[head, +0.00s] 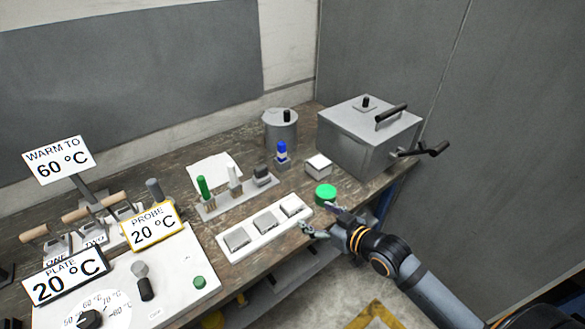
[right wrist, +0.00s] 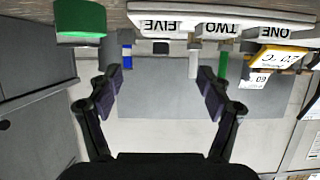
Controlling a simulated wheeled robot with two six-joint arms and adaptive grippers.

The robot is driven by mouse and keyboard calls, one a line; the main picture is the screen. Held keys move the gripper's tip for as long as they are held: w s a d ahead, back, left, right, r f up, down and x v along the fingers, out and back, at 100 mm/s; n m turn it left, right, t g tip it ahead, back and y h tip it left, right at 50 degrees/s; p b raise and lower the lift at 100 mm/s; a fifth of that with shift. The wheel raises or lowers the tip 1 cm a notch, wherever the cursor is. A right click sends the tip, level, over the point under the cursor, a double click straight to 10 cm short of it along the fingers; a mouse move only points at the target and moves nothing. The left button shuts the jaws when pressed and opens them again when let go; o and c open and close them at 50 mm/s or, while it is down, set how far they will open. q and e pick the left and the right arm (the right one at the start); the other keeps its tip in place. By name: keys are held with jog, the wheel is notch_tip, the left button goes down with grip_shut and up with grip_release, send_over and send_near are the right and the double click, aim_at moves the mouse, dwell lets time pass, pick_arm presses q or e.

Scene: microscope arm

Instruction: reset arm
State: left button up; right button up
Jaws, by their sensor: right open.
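My right gripper (head: 317,218) is open and empty at the front edge of the bench, with its arm coming in from the lower right. In the right wrist view its two fingers (right wrist: 161,80) stand wide apart with nothing between them. A round green piece (head: 326,194) sits on the bench just beyond the fingers; it also shows at the upper left of the right wrist view (right wrist: 80,20). I cannot tell from the head view whether a finger touches it. My left gripper is not in view.
A white strip with square blocks (head: 264,227) lies left of the gripper. Behind are a rack (head: 240,197) with green and white pieces, a blue-topped bottle (head: 281,153) and a grey metal box (head: 367,140). The signed panel (head: 170,280) is at lower left.

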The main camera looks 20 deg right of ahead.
jog(key=s+d+f+m+g+h, duration=0.25)
jog(key=s+f+g, duration=0.25)
jog(key=s, duration=0.3)
jog(key=s+d+f+m+g+h, duration=0.1)
jog(key=s+f+g+h, duration=0.25)
jog(key=s+f, duration=0.4)
jog(key=s+d+f+g, duration=0.1)
jog(key=s+f, duration=0.1)
jog(key=f, duration=1.1)
jog(key=s+d+f+g, duration=0.1)
jog(key=s+d+f, duration=0.15)
jog(key=f, duration=1.05)
jog(key=s+f+g, duration=0.1)
jog(key=s+f, duration=1.3)
jog(key=s, duration=0.3)
jog(key=shift+s+d+f+y, duration=0.15)
jog(key=shift+s+f+y, duration=0.1)
jog(key=shift+y, duration=0.05)
jog(key=shift+c, duration=0.3)
